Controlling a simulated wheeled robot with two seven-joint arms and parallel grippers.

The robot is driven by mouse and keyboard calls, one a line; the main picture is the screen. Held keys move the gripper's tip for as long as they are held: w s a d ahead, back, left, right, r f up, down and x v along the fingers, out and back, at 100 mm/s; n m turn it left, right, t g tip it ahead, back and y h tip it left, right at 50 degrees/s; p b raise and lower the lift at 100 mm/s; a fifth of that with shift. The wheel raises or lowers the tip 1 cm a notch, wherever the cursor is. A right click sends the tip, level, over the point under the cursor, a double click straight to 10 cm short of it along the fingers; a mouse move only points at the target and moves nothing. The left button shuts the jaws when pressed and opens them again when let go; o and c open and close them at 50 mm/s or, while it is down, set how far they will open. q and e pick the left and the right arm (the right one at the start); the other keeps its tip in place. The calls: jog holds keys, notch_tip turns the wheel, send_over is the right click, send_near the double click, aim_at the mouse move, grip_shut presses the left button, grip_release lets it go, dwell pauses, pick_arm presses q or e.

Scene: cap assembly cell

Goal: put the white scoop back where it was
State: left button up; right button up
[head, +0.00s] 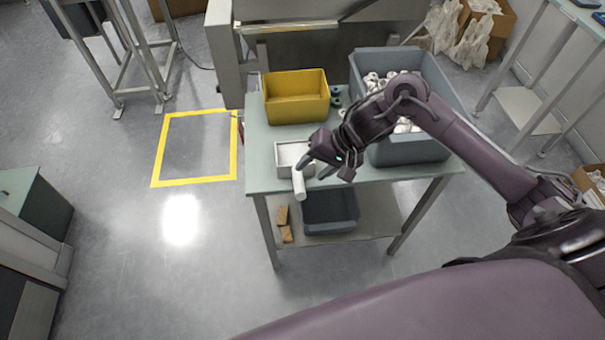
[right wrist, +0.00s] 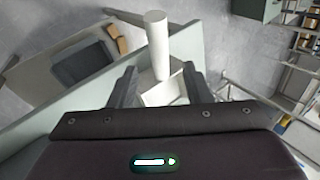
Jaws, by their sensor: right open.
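The white scoop (head: 299,186) lies at the front left of the pale green table (head: 262,182). Its square pan (head: 291,148) is on the tabletop and its round handle sticks out past the front edge. My right gripper (head: 313,168) is open, close to the scoop at the handle's right. In the right wrist view the scoop's handle (right wrist: 157,42) runs away between the two spread fingers of the gripper (right wrist: 165,76). I cannot tell whether the fingers touch it. My left gripper is not in view.
A yellow bin (head: 296,108) stands behind the scoop. A large grey bin (head: 412,152) with many white parts stands at the right. Small dark round parts (head: 336,100) lie between them. A dark grey bin (head: 330,218) and brown blocks (head: 284,225) are on the lower shelf.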

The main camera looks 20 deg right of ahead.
jog(key=shift+v, duration=1.65)
jog(key=shift+a, duration=0.1)
